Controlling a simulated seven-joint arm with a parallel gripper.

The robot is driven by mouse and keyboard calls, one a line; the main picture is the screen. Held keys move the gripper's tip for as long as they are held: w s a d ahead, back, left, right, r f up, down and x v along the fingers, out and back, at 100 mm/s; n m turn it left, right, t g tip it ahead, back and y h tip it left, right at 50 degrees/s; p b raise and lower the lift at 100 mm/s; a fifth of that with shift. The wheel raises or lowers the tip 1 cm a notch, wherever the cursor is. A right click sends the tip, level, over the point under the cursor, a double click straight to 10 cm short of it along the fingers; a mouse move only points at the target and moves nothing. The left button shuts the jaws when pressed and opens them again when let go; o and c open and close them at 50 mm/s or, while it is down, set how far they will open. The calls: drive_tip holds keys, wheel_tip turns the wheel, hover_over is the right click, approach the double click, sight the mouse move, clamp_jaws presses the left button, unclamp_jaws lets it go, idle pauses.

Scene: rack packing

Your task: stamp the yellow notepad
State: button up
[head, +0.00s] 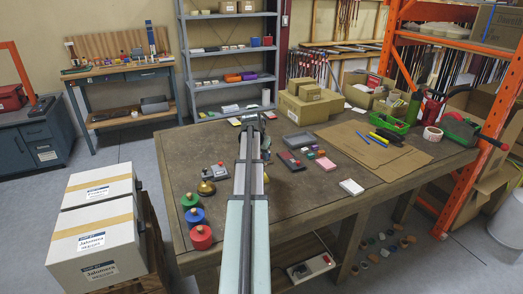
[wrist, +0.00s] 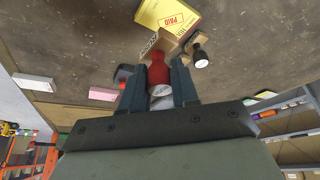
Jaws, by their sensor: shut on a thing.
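In the wrist view my gripper (wrist: 158,88) is shut on a red-handled stamp (wrist: 158,72). The tan block of a stamp, with dark lettering, shows just beyond the handle. A yellow notepad (wrist: 152,13) lies beyond it at the top of the view. Red "PAID" lettering shows at the notepad's lower right; I cannot tell whether it is on the paper or on a label. Whether the held stamp touches anything is unclear. In the head view my arm hides most of the gripper and the stamp.
A black-handled stamp (wrist: 200,56) stands close beside the held one. White (wrist: 35,82) and pink (wrist: 104,93) pads lie off to the left. On the workbench (head: 310,207) are red (head: 201,237), blue and green knobbed things, cartons (head: 303,108) and a green tray (head: 389,122).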

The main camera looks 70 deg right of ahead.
drive_tip(key=shift+f, duration=3)
drive_tip(key=shift+f, duration=0.5)
drive_tip(key=shift+r, duration=0.1)
drive_tip(key=shift+r, duration=3.4)
